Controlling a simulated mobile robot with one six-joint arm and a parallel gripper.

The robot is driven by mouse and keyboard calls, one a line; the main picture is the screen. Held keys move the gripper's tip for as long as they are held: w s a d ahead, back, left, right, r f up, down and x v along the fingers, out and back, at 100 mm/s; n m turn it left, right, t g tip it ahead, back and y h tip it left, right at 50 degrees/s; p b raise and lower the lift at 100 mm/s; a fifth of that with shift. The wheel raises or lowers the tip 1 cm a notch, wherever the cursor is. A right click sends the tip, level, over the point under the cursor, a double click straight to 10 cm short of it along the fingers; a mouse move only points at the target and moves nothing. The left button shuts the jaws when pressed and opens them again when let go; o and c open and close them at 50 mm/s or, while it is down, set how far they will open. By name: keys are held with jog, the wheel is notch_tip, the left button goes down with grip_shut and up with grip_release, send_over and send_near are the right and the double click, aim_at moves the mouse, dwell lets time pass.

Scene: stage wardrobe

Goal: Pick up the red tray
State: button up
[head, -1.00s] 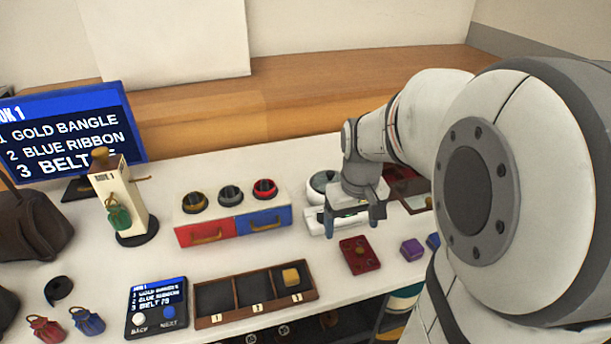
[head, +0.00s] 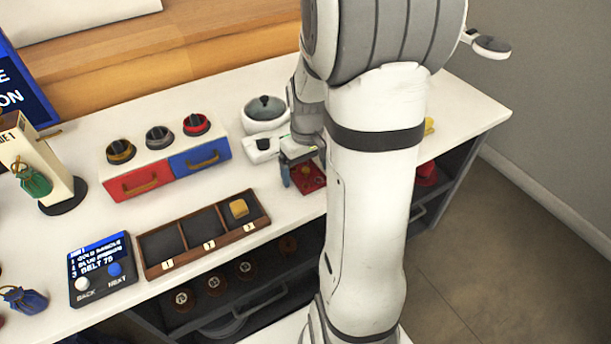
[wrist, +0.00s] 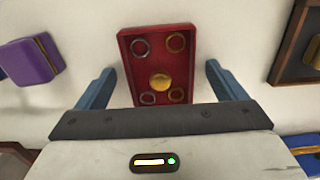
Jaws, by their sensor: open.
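The red tray (wrist: 157,51) lies flat on the white table in the wrist view. It is a small rectangle with a raised rim, a ring near each corner and a gold knob (wrist: 160,82) off its middle. My gripper (wrist: 160,80) is open, with one blue finger on either side of the tray and a gap on both sides. In the head view my gripper (head: 300,178) is over the tray (head: 309,180), and my arm hides part of the tray. I cannot tell the exact height of the fingers above the table.
A purple box (wrist: 27,62) lies left of the tray in the wrist view, and a dark wooden frame (wrist: 292,45) lies to the right. In the head view a three-compartment box (head: 165,268), a unit with red and blue drawers (head: 170,175) and a white scale-like device (head: 259,148) stand nearby.

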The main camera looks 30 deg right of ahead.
jog(key=c, duration=1.1)
jog(key=shift+r, duration=0.1)
